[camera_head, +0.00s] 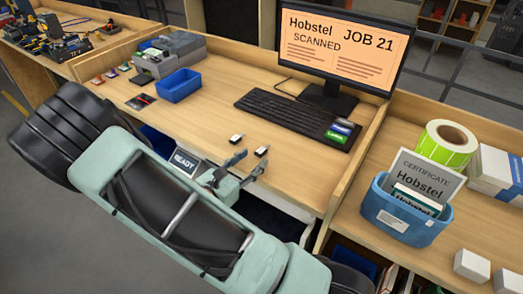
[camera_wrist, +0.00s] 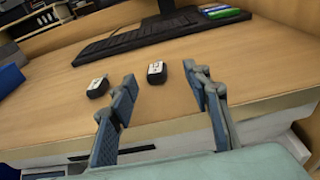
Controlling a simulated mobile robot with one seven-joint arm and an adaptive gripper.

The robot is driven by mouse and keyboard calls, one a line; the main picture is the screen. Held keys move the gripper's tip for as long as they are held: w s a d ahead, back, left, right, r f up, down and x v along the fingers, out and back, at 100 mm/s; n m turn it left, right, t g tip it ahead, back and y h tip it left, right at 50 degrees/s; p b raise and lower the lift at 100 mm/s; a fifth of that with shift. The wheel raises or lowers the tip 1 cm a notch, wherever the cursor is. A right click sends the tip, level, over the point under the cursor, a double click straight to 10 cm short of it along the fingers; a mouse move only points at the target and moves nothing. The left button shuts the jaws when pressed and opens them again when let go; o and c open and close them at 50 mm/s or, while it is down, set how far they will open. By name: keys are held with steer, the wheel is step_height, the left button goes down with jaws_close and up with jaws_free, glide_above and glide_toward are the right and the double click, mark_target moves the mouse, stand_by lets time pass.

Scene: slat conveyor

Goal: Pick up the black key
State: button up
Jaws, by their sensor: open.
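Two small black items with white tops, which look like key fobs, lie apart on the wooden desk. The left one (camera_head: 236,138) also shows in the wrist view (camera_wrist: 97,87). The right one (camera_head: 262,150) shows in the wrist view (camera_wrist: 156,72) in the gap between my fingers, beyond them. I cannot tell for sure which is the black key. My gripper (camera_head: 248,164) is open and empty at the desk's front edge, on the near side of both items. The wrist view shows its two fingers (camera_wrist: 160,82) spread wide, apart from both items.
A black keyboard (camera_head: 293,117) and a monitor (camera_head: 335,50) stand behind the items. A blue bin (camera_head: 180,86) and a grey machine (camera_head: 170,55) are at the left. A wooden divider (camera_head: 352,160) rises at the right. The desk around the items is clear.

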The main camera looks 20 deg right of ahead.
mark_target(260, 151)
steer(key=x, duration=0.2)
steer(key=p+x, duration=0.1)
steer(key=x, duration=0.2)
steer(key=shift+w+a, duration=0.1)
steer(key=shift+w, duration=0.25)
steer(key=shift+c, duration=0.3)
steer(key=c, duration=1)
